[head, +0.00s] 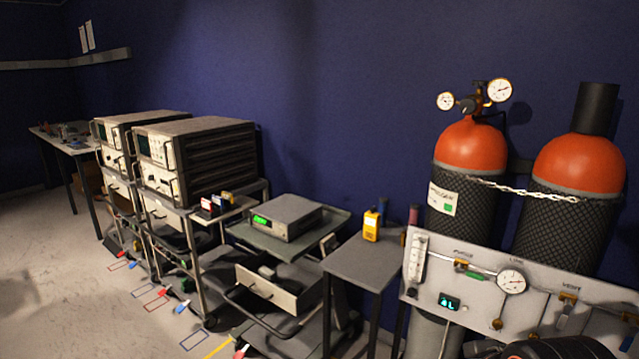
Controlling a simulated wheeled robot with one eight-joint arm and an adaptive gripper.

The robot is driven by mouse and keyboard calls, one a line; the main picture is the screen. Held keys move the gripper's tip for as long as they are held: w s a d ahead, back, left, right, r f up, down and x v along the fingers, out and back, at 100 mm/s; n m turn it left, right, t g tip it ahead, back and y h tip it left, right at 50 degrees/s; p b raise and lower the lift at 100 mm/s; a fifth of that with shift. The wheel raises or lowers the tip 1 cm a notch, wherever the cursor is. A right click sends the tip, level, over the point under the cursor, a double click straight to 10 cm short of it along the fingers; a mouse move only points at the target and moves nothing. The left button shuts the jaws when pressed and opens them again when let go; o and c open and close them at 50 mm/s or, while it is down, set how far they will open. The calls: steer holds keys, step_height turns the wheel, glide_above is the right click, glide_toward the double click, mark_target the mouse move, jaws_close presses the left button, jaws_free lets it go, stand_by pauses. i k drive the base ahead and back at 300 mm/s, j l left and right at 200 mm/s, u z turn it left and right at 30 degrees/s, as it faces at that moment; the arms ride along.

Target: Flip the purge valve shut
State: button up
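A pale grey panel (485,312) stands at the right in front of two gas cylinders. On its upper left, under a small label that seems to read PURGE, is the purge valve, with a brass body (461,264) and a green lever (474,275). The lever looks roughly in line with the thin pipe, though it is small in the picture. To its right on the same pipe is a round white gauge (512,282), then a second brass valve (568,298) under another label. My gripper's fingers do not show. A dark rounded part at the bottom right is probably my arm.
Two orange-topped cylinders (471,145) are held by a chain (540,188) behind the panel. Left of the panel is a small grey table (362,262) with a yellow meter (371,226). Instrument carts (285,245) line the wall further left. Floor at far left is open.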

mark_target(458, 270)
steer(key=i+l, duration=0.2)
steer(key=i, duration=0.2)
steer(key=i+l+z, duration=0.1)
steer(key=i, duration=0.35)
steer(key=k+l+u, duration=0.25)
steer(key=i+j+z, duration=0.25)
steer(key=l, duration=0.1)
